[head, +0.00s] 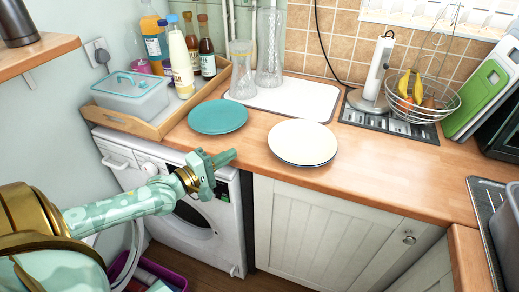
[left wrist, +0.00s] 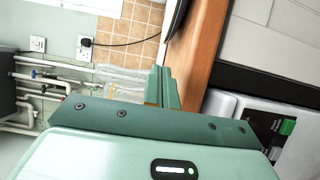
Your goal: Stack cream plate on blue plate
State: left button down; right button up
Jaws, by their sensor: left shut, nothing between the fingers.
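The cream plate (head: 302,143) lies flat on the wooden counter, right of the blue plate. The blue plate (head: 217,117) lies flat on the counter, between the wooden tray and the cream plate; the two plates are apart. My left gripper (head: 228,157) is shut and empty, in front of the counter's front edge and below the blue plate in the head view. In the left wrist view, its fingers (left wrist: 162,88) are together beside the counter edge, and neither plate can be made out there. My right gripper is in neither view.
A wooden tray (head: 160,132) with a lidded box and several bottles stands at the left. Glass jugs (head: 270,50) stand on a white board (head: 292,98) behind the plates. A wire fruit basket (head: 422,98) stands at the right. The counter right of the cream plate (head: 400,170) is clear.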

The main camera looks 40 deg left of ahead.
aim_at(264, 158)
pick_arm(q)
jog(key=b+x, duration=0.1)
jog(key=x, duration=0.5)
jog(key=shift+f, duration=0.15)
jog(key=d, duration=0.1)
jog(key=w+d, duration=0.1)
jog(key=d, duration=0.1)
jog(key=shift+w, duration=0.2)
jog(key=shift+w+d, duration=0.2)
jog(key=shift+w+d+r+p, duration=0.4)
jog(key=shift+d+p, duration=0.2)
jog(key=shift+p, duration=0.2)
jog(key=shift+d+f, duration=0.15)
jog(key=shift+f, duration=0.15)
